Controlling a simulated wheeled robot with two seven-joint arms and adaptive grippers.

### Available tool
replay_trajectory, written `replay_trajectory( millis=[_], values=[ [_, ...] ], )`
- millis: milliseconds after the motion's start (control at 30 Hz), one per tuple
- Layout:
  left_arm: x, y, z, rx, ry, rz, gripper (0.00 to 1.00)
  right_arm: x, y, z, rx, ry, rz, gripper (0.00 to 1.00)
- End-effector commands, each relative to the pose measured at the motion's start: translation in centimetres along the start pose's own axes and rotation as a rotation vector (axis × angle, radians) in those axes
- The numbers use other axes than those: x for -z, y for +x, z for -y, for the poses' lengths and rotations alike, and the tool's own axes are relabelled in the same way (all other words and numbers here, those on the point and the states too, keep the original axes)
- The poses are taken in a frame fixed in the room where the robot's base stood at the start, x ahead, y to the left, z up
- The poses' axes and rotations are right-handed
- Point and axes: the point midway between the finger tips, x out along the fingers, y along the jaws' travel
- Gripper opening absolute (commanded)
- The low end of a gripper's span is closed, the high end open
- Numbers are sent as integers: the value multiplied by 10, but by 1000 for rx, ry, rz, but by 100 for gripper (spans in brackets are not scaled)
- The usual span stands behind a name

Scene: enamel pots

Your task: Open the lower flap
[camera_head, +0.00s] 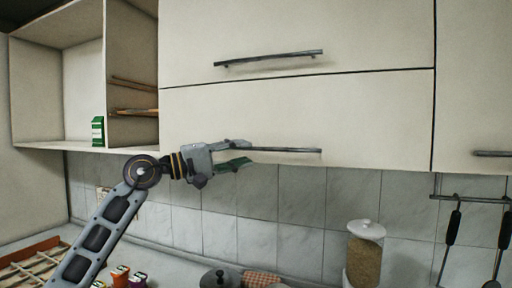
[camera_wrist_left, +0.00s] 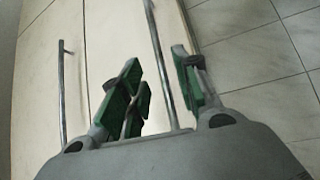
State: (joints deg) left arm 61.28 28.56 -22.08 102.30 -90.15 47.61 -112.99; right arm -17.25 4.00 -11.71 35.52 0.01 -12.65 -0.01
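The lower flap (camera_head: 370,115) is a cream cabinet front and hangs closed under the upper flap (camera_head: 380,35). Its thin dark bar handle (camera_head: 290,150) runs level near the bottom edge. My left gripper (camera_head: 247,153) is open at the left end of this handle, one finger above and one below. In the left wrist view the handle (camera_wrist_left: 156,38) passes between the spread green-padded fingers of the gripper (camera_wrist_left: 158,62). I see a gap on the finger sides, but contact cannot be told. My right gripper is not in view.
An open shelf (camera_head: 83,80) with a green box (camera_head: 98,131) is left of the flaps. Below, the counter holds a lidded jar (camera_head: 365,255), a dark pot lid (camera_head: 220,278) and small colourful jars (camera_head: 120,275). Utensils (camera_head: 453,228) hang from a rail at right.

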Motion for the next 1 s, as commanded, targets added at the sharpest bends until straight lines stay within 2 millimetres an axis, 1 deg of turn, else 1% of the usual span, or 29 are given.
replay_trajectory(
  millis=[33, 200, 400, 600, 867, 1000],
  values=[
    [0, 7, -2, -1, -2, 3, 32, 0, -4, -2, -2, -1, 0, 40],
    [0, 26, -2, -2, -1, 2, 32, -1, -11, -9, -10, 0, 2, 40],
    [0, 42, -1, 0, -1, 1, 32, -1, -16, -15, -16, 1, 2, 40],
    [0, 48, 0, 0, 0, 1, 32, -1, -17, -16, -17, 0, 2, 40],
    [0, 48, 0, 0, 0, 0, 32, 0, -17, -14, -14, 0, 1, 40],
    [0, 48, 0, 0, 0, 0, 15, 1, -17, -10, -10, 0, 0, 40]
  ],
)
